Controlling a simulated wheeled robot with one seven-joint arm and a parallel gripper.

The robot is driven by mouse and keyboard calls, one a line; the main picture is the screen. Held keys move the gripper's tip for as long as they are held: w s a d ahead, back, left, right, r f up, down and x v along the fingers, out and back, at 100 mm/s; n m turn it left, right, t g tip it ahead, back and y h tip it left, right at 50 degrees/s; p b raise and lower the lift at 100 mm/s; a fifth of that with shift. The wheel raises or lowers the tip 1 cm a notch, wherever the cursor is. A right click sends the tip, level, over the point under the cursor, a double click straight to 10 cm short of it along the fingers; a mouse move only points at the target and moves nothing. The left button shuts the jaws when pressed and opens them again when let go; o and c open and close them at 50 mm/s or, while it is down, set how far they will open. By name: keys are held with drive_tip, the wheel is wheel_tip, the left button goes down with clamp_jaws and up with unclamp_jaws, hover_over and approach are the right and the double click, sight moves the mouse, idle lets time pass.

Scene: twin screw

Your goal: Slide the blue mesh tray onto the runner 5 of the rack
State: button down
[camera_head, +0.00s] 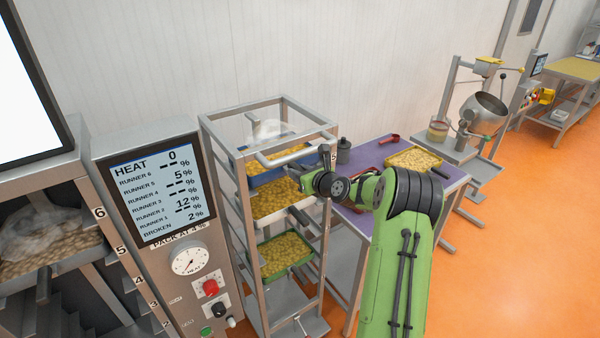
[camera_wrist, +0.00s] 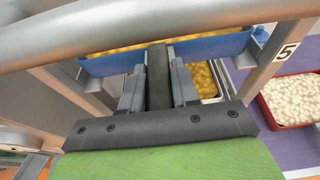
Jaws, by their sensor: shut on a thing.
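The blue mesh tray (camera_head: 262,176), filled with yellowish pieces, sits inside the upper part of the open metal rack (camera_head: 241,225). In the wrist view the tray's blue front wall (camera_wrist: 213,47) spans between the two front posts, level with the label 5 (camera_wrist: 287,52). My gripper (camera_wrist: 158,78) is shut on the tray's dark handle (camera_wrist: 158,65), at the tray's front. In the head view my gripper (camera_head: 318,183) is at the rack's right front side. I cannot tell whether the tray's edges rest fully on the runners.
A white tray (camera_head: 295,212) and a green tray (camera_head: 292,268) sit lower in the rack. A top rail (camera_wrist: 130,22) crosses close above my gripper. A purple table (camera_head: 358,222) with a red tray (camera_wrist: 264,108) stands to the right. A display panel (camera_head: 155,195) stands left.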

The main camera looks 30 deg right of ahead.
drive_tip(key=shift+f, duration=0.15)
idle(0.3)
drive_tip(key=c, duration=0.8)
unclamp_jaws()
drive_tip(key=shift+o, duration=0.2)
drive_tip(key=shift+f, duration=0.2)
drive_tip(key=b+v, duration=0.3)
drive_tip(key=v, duration=1.2)
drive_tip(key=shift+s+r, duration=0.2)
drive_tip(key=shift+s, duration=0.2)
drive_tip(key=shift+a, duration=0.15)
